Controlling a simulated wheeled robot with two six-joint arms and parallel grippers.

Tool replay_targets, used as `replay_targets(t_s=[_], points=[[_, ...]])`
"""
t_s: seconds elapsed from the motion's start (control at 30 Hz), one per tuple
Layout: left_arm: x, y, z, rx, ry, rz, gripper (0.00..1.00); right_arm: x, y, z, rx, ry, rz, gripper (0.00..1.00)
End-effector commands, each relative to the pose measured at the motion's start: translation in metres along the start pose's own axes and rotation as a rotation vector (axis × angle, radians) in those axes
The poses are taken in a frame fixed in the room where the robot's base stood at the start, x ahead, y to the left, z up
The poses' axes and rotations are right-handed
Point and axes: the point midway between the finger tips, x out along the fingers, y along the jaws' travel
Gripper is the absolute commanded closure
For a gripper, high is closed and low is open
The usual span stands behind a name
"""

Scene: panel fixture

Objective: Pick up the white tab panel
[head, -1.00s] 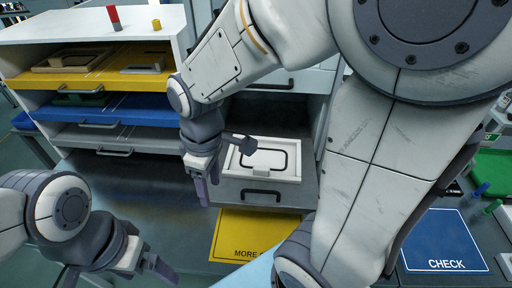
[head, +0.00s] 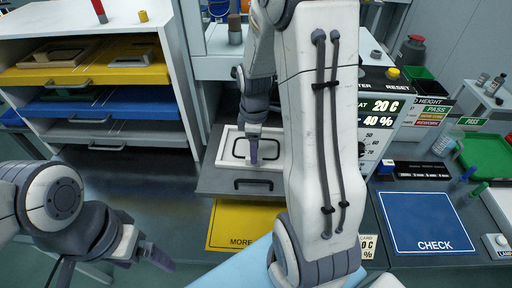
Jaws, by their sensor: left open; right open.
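A white rectangular panel with a black rounded outline (head: 228,158) lies in an open grey drawer (head: 215,182) at the middle of the head view. It looks like the white tab panel. My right gripper (head: 253,160) points down over the panel, its fingers covering part of the panel's middle; whether they touch it I cannot tell. It is open and holds nothing that I can see. My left gripper (head: 155,256) is open and empty at the lower left, well away from the panel.
A shelf unit on the left has yellow (head: 115,68), blue (head: 125,102) and grey (head: 120,130) trays; the yellow one bears beige frames. A yellow mat (head: 232,222) lies below the drawer. A blue CHECK mat (head: 425,220) and a control box (head: 385,110) are on the right.

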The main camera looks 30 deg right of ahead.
Motion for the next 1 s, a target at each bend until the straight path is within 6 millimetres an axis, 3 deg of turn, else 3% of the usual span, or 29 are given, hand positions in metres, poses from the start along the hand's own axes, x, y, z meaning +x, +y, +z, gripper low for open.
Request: replay_targets(t_s=[0.3,0.57,0.7,0.73,1.0], points=[[-0.012,0.001,-0.001,-0.001,0.000,0.000,0.10,0.040,-0.001,-0.002,0.001,-0.001,-0.004,0.44],[-0.012,0.001,-0.001,-0.001,0.000,0.000,0.10,0.043,-0.001,-0.002,0.001,0.000,-0.001,0.44],[-0.012,0.001,-0.001,-0.001,0.000,0.000,0.10,0.043,-0.001,-0.002,0.001,0.000,-0.001,0.93],[-0.012,0.001,-0.001,-0.001,0.000,0.000,0.10,0.043,-0.001,-0.002,0.001,0.000,-0.001,1.00],[-0.012,0.001,-0.001,-0.001,0.000,0.000,0.10,0.042,-0.001,-0.002,0.001,0.000,-0.001,1.00]])
